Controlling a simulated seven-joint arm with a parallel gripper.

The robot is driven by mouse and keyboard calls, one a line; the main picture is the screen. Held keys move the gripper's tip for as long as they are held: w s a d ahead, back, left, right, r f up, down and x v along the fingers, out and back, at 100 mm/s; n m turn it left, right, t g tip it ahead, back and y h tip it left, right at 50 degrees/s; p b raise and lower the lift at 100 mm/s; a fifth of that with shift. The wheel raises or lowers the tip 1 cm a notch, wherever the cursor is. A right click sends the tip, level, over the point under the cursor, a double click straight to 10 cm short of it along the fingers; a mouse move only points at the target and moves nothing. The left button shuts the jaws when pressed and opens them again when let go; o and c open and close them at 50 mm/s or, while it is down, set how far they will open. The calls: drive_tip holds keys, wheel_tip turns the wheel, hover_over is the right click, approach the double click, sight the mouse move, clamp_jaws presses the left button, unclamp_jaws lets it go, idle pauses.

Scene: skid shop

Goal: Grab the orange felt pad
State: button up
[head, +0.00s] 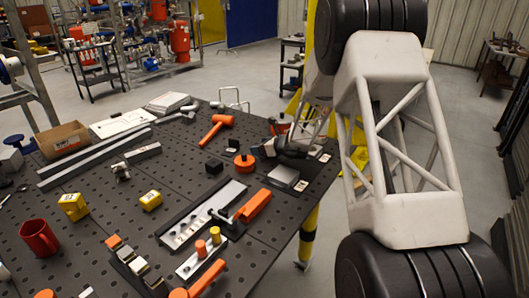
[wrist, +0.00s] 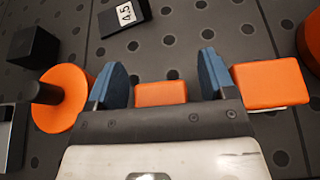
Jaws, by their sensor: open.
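My gripper (wrist: 155,75) is open, with its two blue fingertips apart and pointing at the dark perforated table. An orange rectangular piece (wrist: 161,93) shows between the fingers in the wrist view, and it looks like the felt pad. Its near side is hidden by my gripper's body, and I see no finger touching it. A second orange block (wrist: 270,85) lies just right of the right finger, with a pale lower edge. In the head view my gripper (head: 278,147) is low over the right part of the table and hides the piece between the fingers.
An orange disc with a black knob (wrist: 62,97) is close beside the left finger. A black cube (wrist: 33,46) and a black block labelled 4.5 (wrist: 124,16) lie beyond. An orange mallet (head: 216,128), a red mug (head: 39,238) and yellow blocks (head: 151,200) are elsewhere on the table.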

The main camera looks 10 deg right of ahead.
drive_tip(key=shift+c, duration=0.4)
drive_tip(key=c, duration=0.9)
drive_tip(key=shift+r, duration=0.1)
drive_tip(key=shift+r, duration=0.75)
wheel_tip(320, 180, up, 2)
drive_tip(key=shift+r, duration=0.1)
drive_tip(key=s, duration=1)
drive_tip(key=s+r, duration=0.1)
drive_tip(key=s, duration=0.5)
drive_tip(key=shift+d, duration=0.1)
